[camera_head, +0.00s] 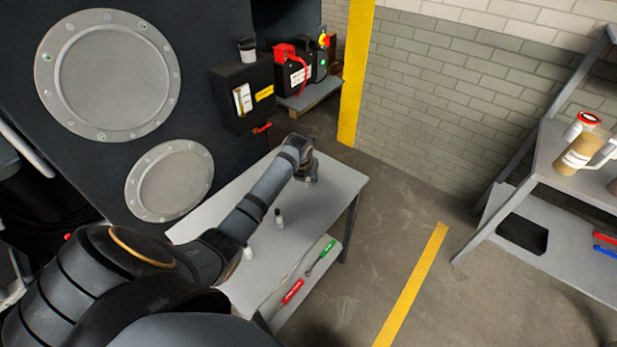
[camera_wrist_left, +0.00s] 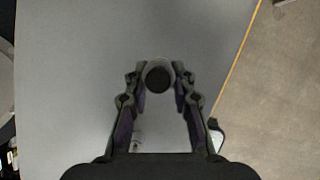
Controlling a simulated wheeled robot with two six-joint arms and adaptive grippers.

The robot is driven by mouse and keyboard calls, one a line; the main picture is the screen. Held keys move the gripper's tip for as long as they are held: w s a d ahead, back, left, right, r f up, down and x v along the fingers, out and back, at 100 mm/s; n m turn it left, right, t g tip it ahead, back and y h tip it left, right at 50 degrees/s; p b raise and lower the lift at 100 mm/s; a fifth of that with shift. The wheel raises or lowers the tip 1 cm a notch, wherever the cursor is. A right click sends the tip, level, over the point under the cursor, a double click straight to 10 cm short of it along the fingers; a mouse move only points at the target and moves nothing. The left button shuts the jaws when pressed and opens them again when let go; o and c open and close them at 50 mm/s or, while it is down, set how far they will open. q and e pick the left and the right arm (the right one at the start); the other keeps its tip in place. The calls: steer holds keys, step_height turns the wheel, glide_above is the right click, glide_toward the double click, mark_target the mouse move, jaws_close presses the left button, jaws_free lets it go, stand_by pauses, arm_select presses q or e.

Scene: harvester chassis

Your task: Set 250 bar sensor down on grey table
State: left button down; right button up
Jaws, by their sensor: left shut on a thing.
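My left gripper (camera_head: 308,174) is at the far end of the grey table (camera_head: 338,192), pointing down. In the left wrist view the gripper (camera_wrist_left: 159,80) is shut on a small round sensor (camera_wrist_left: 158,75) with a pale rim and dark top, seen end-on between the fingertips. In the head view the sensor (camera_head: 312,179) is mostly hidden by the gripper. No label is readable, and I cannot tell whether its base touches the tabletop. The grey table also fills much of the wrist view (camera_wrist_left: 75,75). My right gripper is not in view.
Two small pale sensors with dark tops stand on the table, one near the middle (camera_head: 279,219), one nearer (camera_head: 248,252). Red (camera_head: 292,291) and green (camera_head: 327,248) handled tools lie on the lower shelf. A shelf rack (camera_head: 560,165) stands right. Tabletop around the gripper is clear.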

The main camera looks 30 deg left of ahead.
arm_select(q)
step_height(320, 180, down, 5)
steer(key=b, duration=0.2)
steer(key=shift+s+f+b, duration=0.1)
steer(key=shift+b, duration=0.25)
steer(key=shift+f, duration=0.35)
steer(key=shift+f, duration=0.15)
steer(key=c, duration=1)
jaws_free()
steer(key=shift+c, duration=0.2)
